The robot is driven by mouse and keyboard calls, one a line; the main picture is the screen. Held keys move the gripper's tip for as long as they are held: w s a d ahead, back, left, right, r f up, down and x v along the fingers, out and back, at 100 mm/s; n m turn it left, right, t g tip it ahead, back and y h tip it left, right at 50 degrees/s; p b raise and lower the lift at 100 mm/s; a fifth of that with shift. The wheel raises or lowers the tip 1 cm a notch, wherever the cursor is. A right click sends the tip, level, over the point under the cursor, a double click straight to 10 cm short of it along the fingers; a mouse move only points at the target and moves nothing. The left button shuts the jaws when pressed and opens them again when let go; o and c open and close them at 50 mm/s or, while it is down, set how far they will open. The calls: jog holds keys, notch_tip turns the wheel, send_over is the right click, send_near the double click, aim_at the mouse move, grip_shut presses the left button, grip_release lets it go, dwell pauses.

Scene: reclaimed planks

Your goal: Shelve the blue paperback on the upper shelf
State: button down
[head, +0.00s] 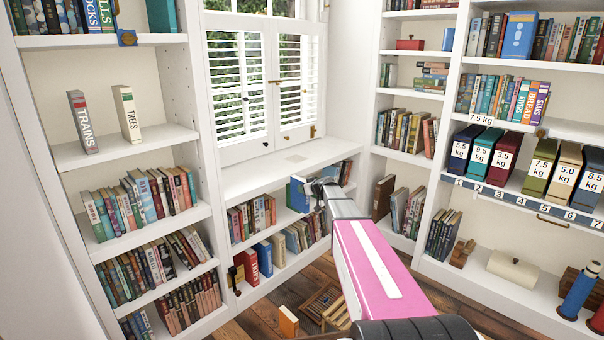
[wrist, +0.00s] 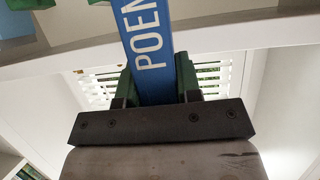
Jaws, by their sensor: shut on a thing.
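The blue paperback (wrist: 146,45) has white letters on its spine, of which "POEM" shows in the wrist view. My gripper (wrist: 157,80) is shut on it, with a dark green finger on each side. In the head view a blue book face (head: 298,196) shows at my gripper (head: 312,188), in front of the low bookcase under the window. My arm hides part of that bookcase. The bookcase has an upper shelf (head: 243,243) with a row of books and a lower shelf with more books. I cannot tell whether the paperback touches the shelf.
A white sill (head: 262,176) tops the low bookcase. A left bookcase holds TRAINS (head: 83,122) and TREES (head: 128,113) books with bare shelf around them. Weight-labelled boxes (head: 505,158) stand at right.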

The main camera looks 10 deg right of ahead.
notch_tip(320, 180, down, 13)
jog(key=w+d+n+y, duration=0.1)
jog(key=w+d, duration=0.1)
jog(key=shift+w+d+r, duration=0.2)
jog(key=shift+w+d, duration=0.1)
jog(key=shift+d, duration=0.1)
jog(key=w+a, duration=0.9)
jog(key=w, duration=0.4)
jog(key=shift+w+a, duration=0.2)
jog(key=shift+a, duration=0.15)
dwell(0.3)
jog(key=shift+f, duration=0.15)
dwell(0.6)
jog(key=c, duration=0.7)
grip_release()
jog(key=shift+f, duration=0.1)
jog(key=shift+s, duration=0.1)
